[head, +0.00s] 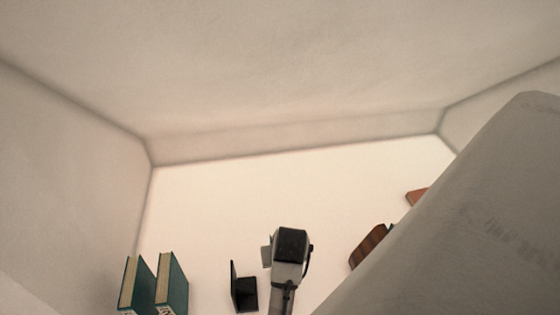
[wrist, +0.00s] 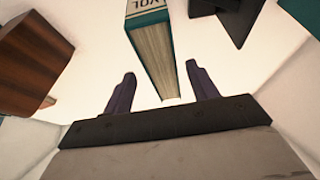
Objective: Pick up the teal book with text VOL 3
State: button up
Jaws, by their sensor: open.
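In the wrist view a teal book (wrist: 152,45) stands with its pale page edges towards me. The letters VOL show on its cover at the top edge; the number is cut off. My gripper (wrist: 160,72) is open, its two dark fingers apart on either side of the near end of this book. I cannot tell whether the fingers touch it. In the head view my gripper (head: 290,248) hides most of what is behind it; only a small teal and grey patch shows at its left.
Two more teal books (head: 172,282) stand at the left in the head view. A black bookend (head: 243,290) stands between them and my gripper; it also shows in the wrist view (wrist: 228,20). A brown wooden object (head: 368,246) is at the right. Sloped ceiling and walls enclose the space.

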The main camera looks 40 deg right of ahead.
jog(key=shift+x, duration=2.55)
jog(key=shift+w+f+p, duration=0.2)
jog(key=shift+p, duration=0.15)
grip_shut()
